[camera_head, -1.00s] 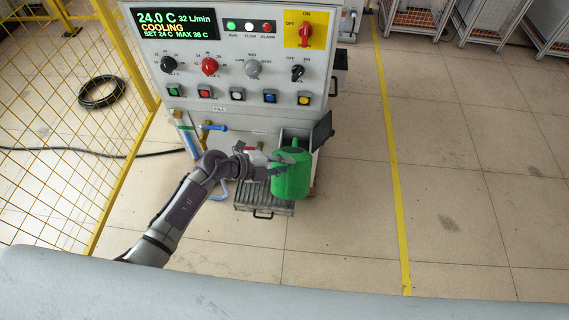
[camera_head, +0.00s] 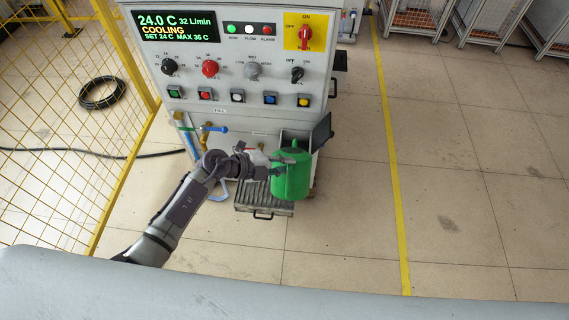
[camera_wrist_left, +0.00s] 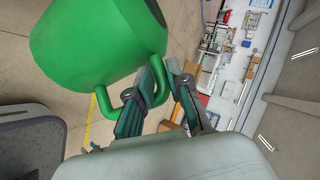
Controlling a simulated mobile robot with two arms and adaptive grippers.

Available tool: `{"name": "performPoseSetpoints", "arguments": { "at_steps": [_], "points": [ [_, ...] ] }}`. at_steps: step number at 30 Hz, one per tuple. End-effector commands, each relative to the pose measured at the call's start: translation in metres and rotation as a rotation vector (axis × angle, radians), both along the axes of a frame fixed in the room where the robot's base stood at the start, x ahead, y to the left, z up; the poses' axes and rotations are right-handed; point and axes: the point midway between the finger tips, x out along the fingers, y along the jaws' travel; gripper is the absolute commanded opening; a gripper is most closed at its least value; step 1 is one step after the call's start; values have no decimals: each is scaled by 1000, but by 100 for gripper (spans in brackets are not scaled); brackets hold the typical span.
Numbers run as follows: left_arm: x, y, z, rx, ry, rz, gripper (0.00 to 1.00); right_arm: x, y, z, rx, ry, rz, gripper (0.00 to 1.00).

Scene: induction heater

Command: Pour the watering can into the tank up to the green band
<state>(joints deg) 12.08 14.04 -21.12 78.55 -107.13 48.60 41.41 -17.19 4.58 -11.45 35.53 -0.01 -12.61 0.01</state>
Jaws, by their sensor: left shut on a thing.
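The green watering can (camera_head: 291,178) is held in front of the lower right part of the heater's cabinet in the head view. My left gripper (camera_head: 279,165) is shut on it from the left. In the left wrist view the can (camera_wrist_left: 95,45) fills the upper left, and the fingers of the left gripper (camera_wrist_left: 160,85) close on its handle. The can hides the front of the tank area, so the tank's opening, its green band and any water level cannot be made out. My right gripper is not in view.
The control panel (camera_head: 225,75) reads 24.0 C and COOLING. Pipes with a blue-handled valve (camera_head: 213,128) are left of my gripper. A grey drawer-like box (camera_head: 262,205) sits low below the can.

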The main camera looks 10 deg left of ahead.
Motion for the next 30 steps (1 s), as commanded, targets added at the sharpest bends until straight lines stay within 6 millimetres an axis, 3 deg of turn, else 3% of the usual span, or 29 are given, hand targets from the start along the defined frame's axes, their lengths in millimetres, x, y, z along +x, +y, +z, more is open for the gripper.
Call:
{"name": "performPoseSetpoints", "arguments": {
  "at_steps": [30],
  "points": [
    [6, -1, 8, -4, 13, 0, 0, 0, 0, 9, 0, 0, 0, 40]
  ]
}}
